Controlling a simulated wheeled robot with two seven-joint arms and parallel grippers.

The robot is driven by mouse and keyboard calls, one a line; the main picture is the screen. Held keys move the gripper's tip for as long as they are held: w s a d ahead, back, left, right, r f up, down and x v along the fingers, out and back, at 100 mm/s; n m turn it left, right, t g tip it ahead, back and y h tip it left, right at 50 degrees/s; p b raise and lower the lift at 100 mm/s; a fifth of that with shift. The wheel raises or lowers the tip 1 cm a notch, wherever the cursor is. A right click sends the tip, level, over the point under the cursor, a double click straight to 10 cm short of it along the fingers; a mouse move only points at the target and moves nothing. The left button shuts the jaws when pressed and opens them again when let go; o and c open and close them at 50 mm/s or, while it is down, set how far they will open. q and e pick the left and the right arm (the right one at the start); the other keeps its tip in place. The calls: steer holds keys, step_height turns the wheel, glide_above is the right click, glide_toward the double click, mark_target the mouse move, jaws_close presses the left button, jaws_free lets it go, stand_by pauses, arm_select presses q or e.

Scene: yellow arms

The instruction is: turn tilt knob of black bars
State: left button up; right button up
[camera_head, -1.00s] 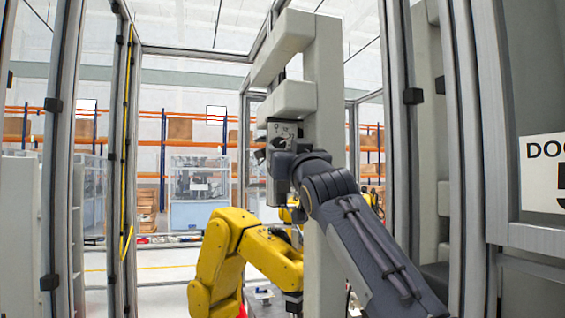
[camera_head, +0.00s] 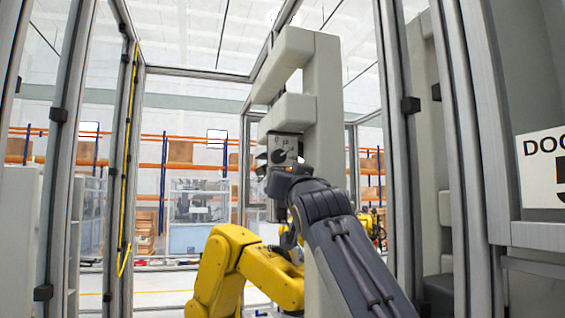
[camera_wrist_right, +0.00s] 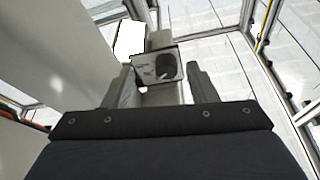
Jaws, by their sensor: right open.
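A grey box with a dark round knob (camera_head: 281,156) on its face is mounted on the upright grey post. In the right wrist view the same knob (camera_wrist_right: 165,68) sits on the box's metal face plate, ahead of and between the fingers. My right gripper (camera_wrist_right: 164,82) is open, with one finger to each side of the box and nothing visibly held. In the head view the right gripper (camera_head: 272,178) is just below the knob box, partly hidden by my dark wrist. I cannot make out black bars as a separate thing. My left gripper is not in view.
The grey post (camera_head: 326,120) with stubby side arms stands right behind my right arm. A yellow robot arm (camera_head: 240,268) stands low in the middle. Metal frame posts (camera_head: 392,130) flank the scene, and orange racks (camera_head: 180,150) are far behind.

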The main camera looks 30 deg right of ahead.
mark_target(279, 158)
steer(key=w+r+m+p, duration=0.1)
steer(key=p, duration=0.1)
steer(key=w+r+m+h+p, duration=0.1)
steer(key=r+p, duration=0.1)
steer(key=w+r+m+h+p, duration=0.1)
steer(key=p, duration=0.1)
steer(key=shift+w+d+r, duration=0.1)
steer(key=shift+d+r, duration=0.15)
steer(key=shift+r, duration=0.05)
steer(key=shift+w+d+p, duration=0.3)
steer(key=shift+w+p, duration=0.55)
steer(key=shift+p, duration=0.1)
